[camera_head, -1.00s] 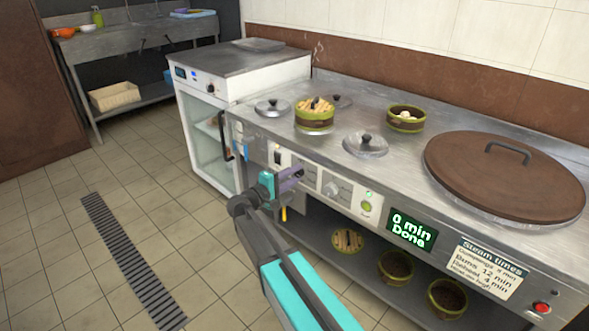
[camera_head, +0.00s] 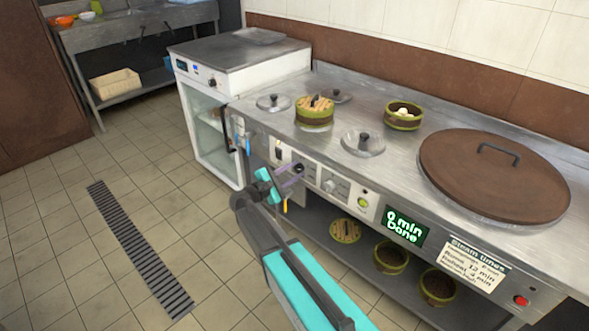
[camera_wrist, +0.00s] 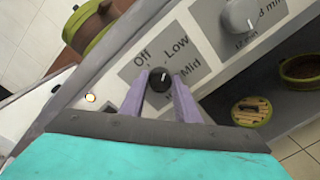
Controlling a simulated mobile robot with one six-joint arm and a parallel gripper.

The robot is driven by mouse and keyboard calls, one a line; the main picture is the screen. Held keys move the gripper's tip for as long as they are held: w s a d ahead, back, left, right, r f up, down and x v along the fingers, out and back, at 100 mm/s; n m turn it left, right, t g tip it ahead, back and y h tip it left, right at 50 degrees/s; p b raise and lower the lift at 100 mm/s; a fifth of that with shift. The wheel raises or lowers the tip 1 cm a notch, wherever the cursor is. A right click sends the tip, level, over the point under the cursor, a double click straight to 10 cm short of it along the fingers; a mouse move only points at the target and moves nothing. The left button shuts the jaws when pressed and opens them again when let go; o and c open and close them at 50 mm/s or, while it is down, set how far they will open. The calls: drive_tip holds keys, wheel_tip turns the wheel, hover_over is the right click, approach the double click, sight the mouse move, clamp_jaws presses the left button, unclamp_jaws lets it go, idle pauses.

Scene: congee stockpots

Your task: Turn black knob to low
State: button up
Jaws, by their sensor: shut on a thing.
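A further label is partly hidden by a finger. A small pale mark on the knob's face lies toward its upper side in the wrist view, roughly between "Off" and "Low"; its exact setting is hard to tell. My gripper (camera_wrist: 160,88) has its two purple fingers closed on the knob's sides. In the head view, my gripper (camera_head: 292,176) reaches the panel at the same knob (camera_head: 299,168).
A grey timer knob (camera_wrist: 240,15) is beside it on the panel. A green display (camera_head: 404,227) reads "0 min Done". A steamer basket (camera_head: 314,111), pot lids and a big brown lid (camera_head: 493,177) are on the counter above. More baskets (camera_head: 390,258) stand on the shelf below.

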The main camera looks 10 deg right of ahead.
drive_tip(key=shift+w+a, duration=0.1)
drive_tip(key=shift+a, duration=0.05)
drive_tip(key=o, duration=1)
drive_tip(key=shift+o, duration=0.2)
drive_tip(key=v, duration=1.3)
drive_tip(key=shift+s+a, duration=0.25)
